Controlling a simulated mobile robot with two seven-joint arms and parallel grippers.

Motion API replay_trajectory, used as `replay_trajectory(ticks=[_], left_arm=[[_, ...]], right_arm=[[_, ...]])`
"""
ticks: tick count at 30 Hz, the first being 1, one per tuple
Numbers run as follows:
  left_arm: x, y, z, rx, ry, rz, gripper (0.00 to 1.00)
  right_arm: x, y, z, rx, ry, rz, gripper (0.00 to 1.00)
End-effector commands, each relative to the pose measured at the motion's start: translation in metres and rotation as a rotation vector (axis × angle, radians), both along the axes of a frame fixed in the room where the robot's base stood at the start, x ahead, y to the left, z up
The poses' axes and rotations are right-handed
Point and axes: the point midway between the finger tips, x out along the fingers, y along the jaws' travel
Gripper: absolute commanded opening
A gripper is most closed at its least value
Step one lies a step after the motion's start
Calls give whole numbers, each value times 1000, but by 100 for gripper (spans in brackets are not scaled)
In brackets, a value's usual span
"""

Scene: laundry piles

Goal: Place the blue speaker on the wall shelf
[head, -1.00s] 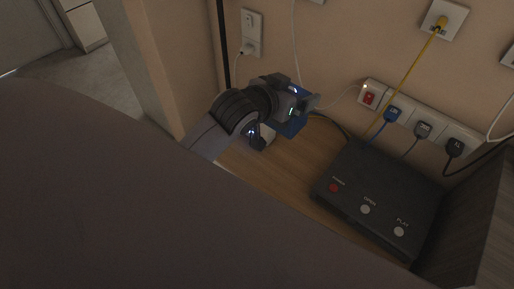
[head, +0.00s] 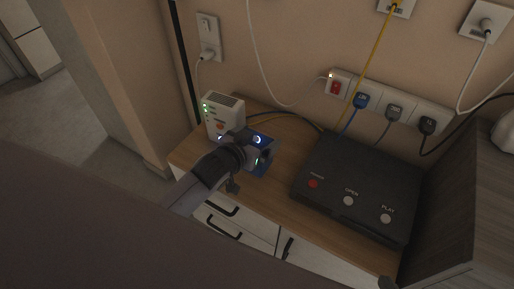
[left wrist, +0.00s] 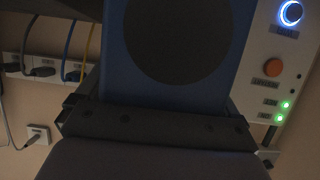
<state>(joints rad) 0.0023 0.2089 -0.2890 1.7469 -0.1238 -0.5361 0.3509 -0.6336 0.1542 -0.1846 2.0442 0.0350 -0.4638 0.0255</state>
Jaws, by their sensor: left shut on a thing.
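The blue speaker (head: 262,172) is mostly hidden by my left gripper (head: 258,155) in the head view, near the front left edge of the wooden top. The left wrist view shows its blue face (left wrist: 118,60) with a large dark round cone. My left gripper (left wrist: 160,118) is shut on it. Whether the speaker touches the top is unclear. I cannot pick out a wall shelf for certain.
A white router (head: 225,115) with green lights stands close behind the speaker. A black box (head: 355,190) with buttons lies to the right. Cables and a socket strip (head: 390,105) are on the wall behind.

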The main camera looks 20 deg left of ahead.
Motion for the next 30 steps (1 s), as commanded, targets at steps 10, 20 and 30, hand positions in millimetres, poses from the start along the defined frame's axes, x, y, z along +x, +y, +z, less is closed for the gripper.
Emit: replay_trajectory(ticks=[10, 20, 30], left_arm=[[0, 0, -33, 0, -2, -1, 54], [0, 0, -37, 0, 2, 0, 100], [-6, 1, -31, 0, 3, 0, 100]], right_arm=[[0, 1, -12, 4, 2, -3, 0], [0, 1, -13, 4, 1, -3, 0], [-2, 1, -10, 3, 4, -3, 0]])
